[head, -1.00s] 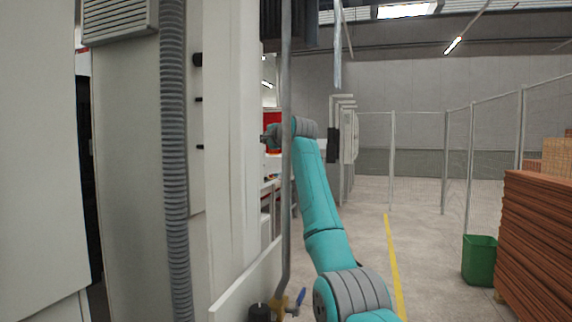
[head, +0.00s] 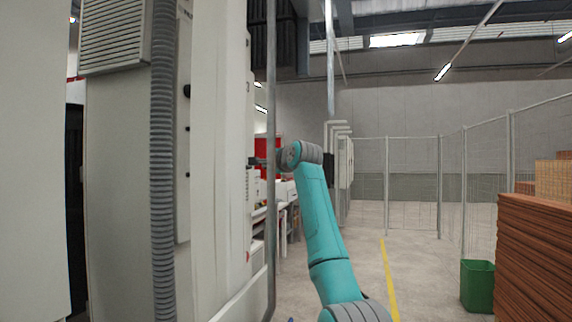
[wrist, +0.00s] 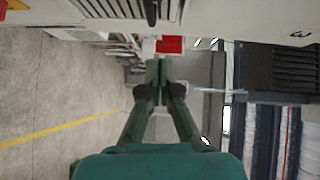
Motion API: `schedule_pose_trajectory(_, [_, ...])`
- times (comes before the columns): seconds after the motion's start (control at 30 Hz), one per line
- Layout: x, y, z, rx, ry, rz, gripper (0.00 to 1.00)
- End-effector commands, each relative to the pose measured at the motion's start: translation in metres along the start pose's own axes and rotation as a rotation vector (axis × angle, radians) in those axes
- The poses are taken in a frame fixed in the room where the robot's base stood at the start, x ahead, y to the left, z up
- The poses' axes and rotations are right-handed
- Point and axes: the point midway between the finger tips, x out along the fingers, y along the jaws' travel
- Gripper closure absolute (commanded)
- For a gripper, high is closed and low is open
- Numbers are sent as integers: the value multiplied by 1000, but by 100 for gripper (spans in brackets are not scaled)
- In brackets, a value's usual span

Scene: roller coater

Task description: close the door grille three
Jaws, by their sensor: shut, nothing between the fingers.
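In the wrist view, a pale panel marked with a 3 (wrist: 300,34) is at the upper right. A slatted grey grille (wrist: 108,8) with a dark handle (wrist: 152,10) crosses the top edge. I cannot tell for certain which belongs to door grille three, nor how far it stands open. My gripper (wrist: 158,75) is shut and empty, its fingers together below the handle in the picture and apart from it. In the head view my gripper is mostly hidden behind the grey pipe and the machine's edge.
A grey vertical pipe (head: 271,200) stands close to my arm. A corrugated hose (head: 162,190) runs down the pale machine at left. A green bin (head: 477,286) and stacked brown boards (head: 538,255) are at right. Floor with a yellow line (head: 389,280) is clear.

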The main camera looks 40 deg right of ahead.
Motion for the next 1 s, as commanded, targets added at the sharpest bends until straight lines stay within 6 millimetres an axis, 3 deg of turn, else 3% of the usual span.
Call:
schedule_pose_trajectory(0.53, [-80, -6, 2, -2, 0, -4, 100])
schedule_pose_trajectory(0.7, [-92, -6, 2, -1, -1, -2, 100])
schedule_pose_trajectory(1.0, [-95, -6, 2, -1, -1, -1, 100])
